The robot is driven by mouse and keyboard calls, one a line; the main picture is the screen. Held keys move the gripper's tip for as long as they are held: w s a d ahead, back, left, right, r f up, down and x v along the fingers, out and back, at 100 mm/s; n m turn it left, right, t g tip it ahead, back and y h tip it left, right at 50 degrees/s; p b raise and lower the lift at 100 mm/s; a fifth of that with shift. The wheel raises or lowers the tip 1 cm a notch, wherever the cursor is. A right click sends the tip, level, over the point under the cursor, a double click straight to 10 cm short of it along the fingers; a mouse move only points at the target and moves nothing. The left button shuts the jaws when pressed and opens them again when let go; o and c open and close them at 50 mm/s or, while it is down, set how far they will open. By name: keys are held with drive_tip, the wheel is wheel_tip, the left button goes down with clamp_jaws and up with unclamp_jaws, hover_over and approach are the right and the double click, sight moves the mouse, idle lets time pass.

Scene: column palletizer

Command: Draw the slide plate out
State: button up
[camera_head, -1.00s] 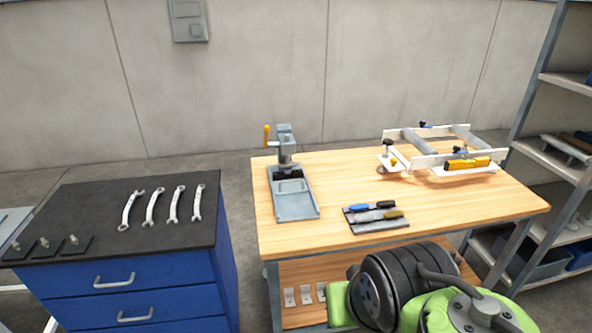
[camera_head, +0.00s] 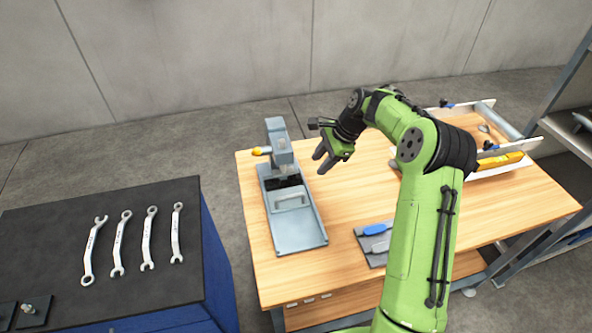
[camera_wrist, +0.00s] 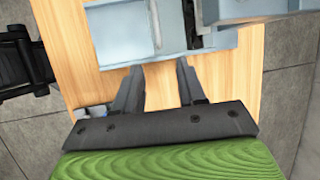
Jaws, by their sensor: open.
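A grey press-like fixture (camera_head: 281,150) with a yellow-knobbed lever stands at the left of the wooden workbench. Its long shallow tray (camera_head: 302,236) reaches toward the bench's front edge. The slide plate (camera_head: 291,202), a pale grey plate with a raised handle, lies in the tray below the fixture's head. My gripper (camera_head: 321,162) is open and empty, above the bench just right of the fixture. In the wrist view my gripper (camera_wrist: 159,66) points its two fingers at grey fixture parts (camera_wrist: 125,35); bare wood shows between them. I cannot tell which part is nearest the fingertips.
A blue-handled tool (camera_head: 376,228) on a dark mat lies right of the tray, partly hidden by my arm. A white frame with a yellow level (camera_head: 500,161) stands at the bench's right. Several wrenches (camera_head: 148,238) lie on the dark cabinet top at left.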

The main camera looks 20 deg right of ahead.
approach(295, 195)
drive_tip(key=x, duration=0.8)
clamp_jaws()
